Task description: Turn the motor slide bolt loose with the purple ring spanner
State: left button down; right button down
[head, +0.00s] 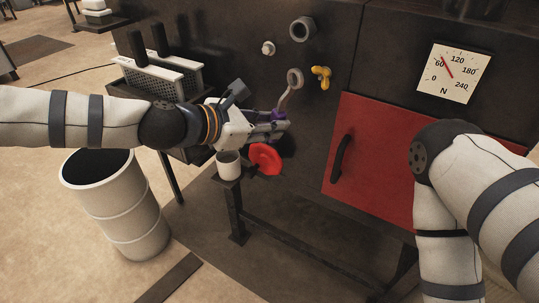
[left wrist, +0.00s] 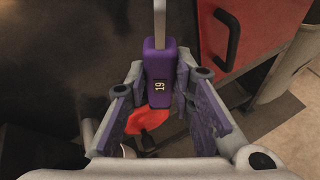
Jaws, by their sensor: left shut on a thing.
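My left gripper (head: 272,124) is shut on the purple handle of the ring spanner (head: 285,101), in front of the dark machine panel. The spanner's ring end points up, away from the gripper. In the left wrist view the purple handle (left wrist: 159,75), marked 19, lies between the fingers, with its metal shank running out of the top. The ring overlaps a spot on the panel left of a yellow wing nut; a bolt inside it is too small to make out, and I cannot tell if the ring is seated. My right arm shows, but its gripper does not.
A large nut (head: 302,29), a pale bolt head (head: 268,48) and the yellow wing nut (head: 321,77) sit on the panel. A red door (head: 385,150) with a black handle is at right. A red round knob (head: 265,159) is below the gripper. A white barrel (head: 130,220) stands lower left.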

pick_arm(q)
jog(key=w+a+n+t+y, duration=0.4)
jog(key=w+a, duration=0.1)
jog(key=a, duration=0.2)
jog(key=shift+w+a+r+n, duration=0.25)
jog(key=shift+a+r+n, duration=0.05)
jog(key=shift+a+n, duration=0.1)
pick_arm(e)
jog(key=shift+s+f, duration=0.25)
jog(key=shift+f, duration=0.05)
pick_arm(q)
jog(key=shift+r, duration=0.1)
